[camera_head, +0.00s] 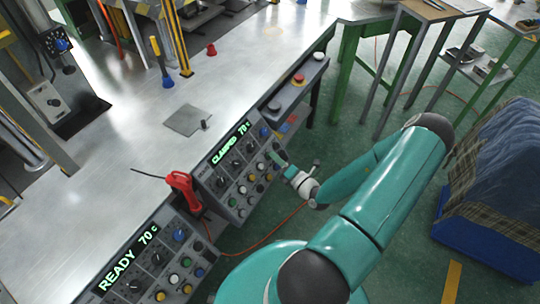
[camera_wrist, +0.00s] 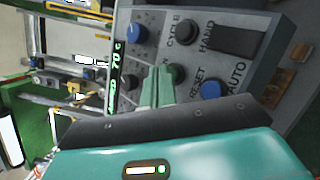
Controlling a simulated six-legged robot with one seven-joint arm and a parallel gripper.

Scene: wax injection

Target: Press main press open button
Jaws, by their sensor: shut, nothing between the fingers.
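My gripper (camera_head: 277,160) is shut and empty, its fingertips at the right part of a grey control panel (camera_head: 222,184) whose green display reads "CLAMPED 70 c". I can read no label saying open, so I cannot tell which button is the main press open one.
A second panel (camera_head: 150,262) reading "READY 70 c" is at the lower left. A red-handled tool (camera_head: 183,190) hangs between the panels. A side box with a red button (camera_head: 298,78) is beyond. A metal table (camera_head: 110,190) lies behind. A blue bin (camera_head: 490,240) stands right.

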